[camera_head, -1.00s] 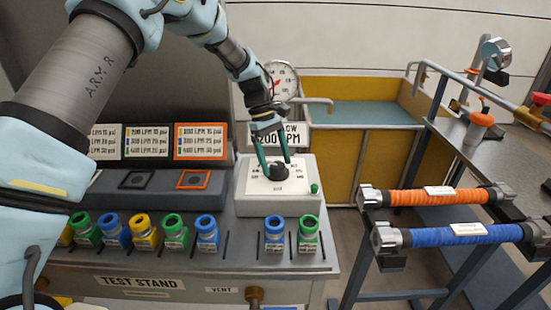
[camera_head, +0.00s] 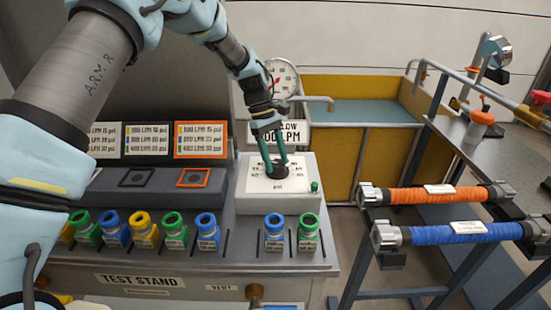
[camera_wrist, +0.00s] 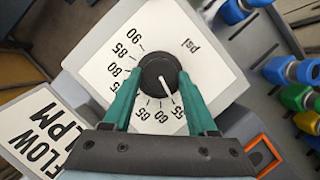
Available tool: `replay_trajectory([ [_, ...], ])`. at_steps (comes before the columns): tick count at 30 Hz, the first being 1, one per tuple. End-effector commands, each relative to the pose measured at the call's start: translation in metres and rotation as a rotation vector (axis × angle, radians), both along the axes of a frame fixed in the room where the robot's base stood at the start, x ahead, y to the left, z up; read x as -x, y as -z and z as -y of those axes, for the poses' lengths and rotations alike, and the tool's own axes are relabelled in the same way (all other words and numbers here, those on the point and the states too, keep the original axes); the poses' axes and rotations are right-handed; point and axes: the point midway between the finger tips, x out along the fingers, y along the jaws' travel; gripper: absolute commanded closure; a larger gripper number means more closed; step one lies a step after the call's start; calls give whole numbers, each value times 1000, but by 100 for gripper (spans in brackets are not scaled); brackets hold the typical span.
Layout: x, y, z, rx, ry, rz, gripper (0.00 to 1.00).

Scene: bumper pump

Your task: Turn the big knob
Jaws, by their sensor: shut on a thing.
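The big knob (camera_head: 277,170) is round and black with a white pointer line. It sits on a white dial plate marked in psi on a light grey box (camera_head: 265,203). In the wrist view the knob (camera_wrist: 160,74) shows between my fingers, and its pointer is directed down and slightly right, between the 60 and 55 labels. The dial plate (camera_wrist: 110,75) carries numbers from 55 to 90. My gripper (camera_head: 276,168) reaches down from above, its green fingers shut on the knob's two sides. In the wrist view my gripper (camera_wrist: 158,85) partly covers the lower scale.
A small green button (camera_head: 315,187) is on the box's right side. Several coloured fittings (camera_head: 206,230) stand along the front of the test stand (camera_head: 190,262). A round gauge (camera_head: 281,80) and a flow sign (camera_head: 292,134) are behind. Orange and blue hoses (camera_head: 470,234) lie right.

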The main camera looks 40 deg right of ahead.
Motion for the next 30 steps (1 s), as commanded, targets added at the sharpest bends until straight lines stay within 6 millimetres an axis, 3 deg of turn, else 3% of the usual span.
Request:
replay_trajectory([
  [11, -1, -1, 1, 0, 91, 1, 97],
  [30, 1, 0, 6, 0, 621, 2, 97],
])
